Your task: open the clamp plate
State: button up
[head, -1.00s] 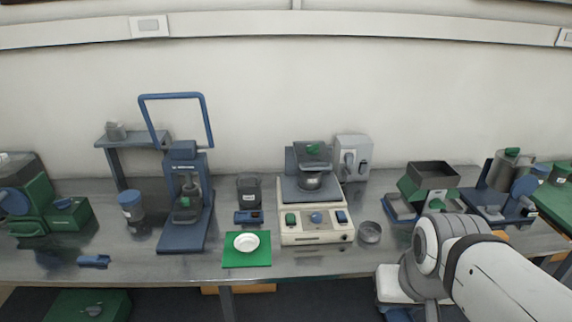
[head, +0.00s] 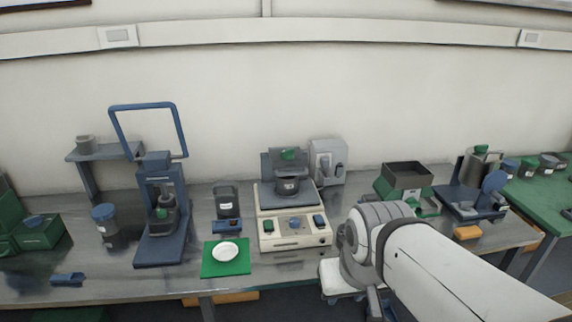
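A cream bench unit (head: 294,241) with green and blue controls stands mid-bench. On its grey top sits a dark labelled pot (head: 287,186). A dark plate with a green knob (head: 288,154) shows just above and behind the pot; it may be the clamp plate, but its exact tilt is too small to tell. A blue press stand (head: 160,215) with a tall handle loop (head: 147,106) is to the left. My white and grey arm comes in from the lower right, in front of the bench. My gripper is not seen, so its state is hidden.
A dark beaker (head: 227,201) and a grey box unit (head: 327,163) stand close by. A green-based hopper (head: 405,180) stands right of it.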

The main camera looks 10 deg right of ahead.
aim_at(299, 163)
jog(key=i, duration=0.9)
